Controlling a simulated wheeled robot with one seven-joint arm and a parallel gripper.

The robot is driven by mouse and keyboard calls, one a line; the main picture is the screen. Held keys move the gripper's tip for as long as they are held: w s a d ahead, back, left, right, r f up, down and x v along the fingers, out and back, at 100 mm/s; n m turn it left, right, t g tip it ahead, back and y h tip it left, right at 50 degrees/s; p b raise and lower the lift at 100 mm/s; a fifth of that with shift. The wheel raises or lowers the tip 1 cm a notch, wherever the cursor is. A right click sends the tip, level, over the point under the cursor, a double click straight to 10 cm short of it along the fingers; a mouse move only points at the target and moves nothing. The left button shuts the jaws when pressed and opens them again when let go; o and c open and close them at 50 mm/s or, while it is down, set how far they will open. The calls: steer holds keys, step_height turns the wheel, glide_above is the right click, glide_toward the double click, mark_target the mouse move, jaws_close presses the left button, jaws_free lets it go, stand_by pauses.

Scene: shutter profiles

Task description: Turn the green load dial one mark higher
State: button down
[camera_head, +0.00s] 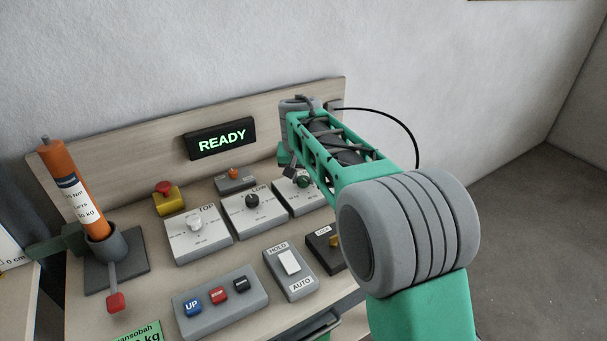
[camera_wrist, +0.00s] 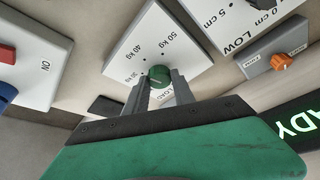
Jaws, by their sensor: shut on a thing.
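The green load dial (camera_wrist: 159,76) sits on a white plate (camera_wrist: 135,38) with kg marks, among them 30 kg, 40 kg and 50 kg. My gripper (camera_wrist: 160,84) is shut on the dial, one finger on each side of it. Which mark the dial points at is not clear. In the head view the green dial (camera_head: 303,181) shows just beside my arm. My arm hides part of its plate (camera_head: 290,199) there.
A plate with a black dial (camera_head: 252,200) and a plate with a white dial (camera_head: 194,224) stand left of it. A READY display (camera_head: 221,138), red-and-yellow stop button (camera_head: 167,194), button box (camera_head: 221,303) and HOLD/AUTO switch (camera_head: 289,262) are near. An orange knob (camera_wrist: 281,62) is close to my gripper.

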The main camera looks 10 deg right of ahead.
steer(key=shift+m+p, duration=0.35)
steer(key=shift+m, duration=0.45)
steer(key=shift+h, duration=0.3)
steer(key=c, duration=1.1)
jaws_free()
steer(key=shift+o, duration=0.2)
steer(key=shift+r, duration=0.1)
steer(key=v, duration=0.7)
steer(key=shift+a+r, duration=0.15)
steer(key=shift+r, duration=0.2)
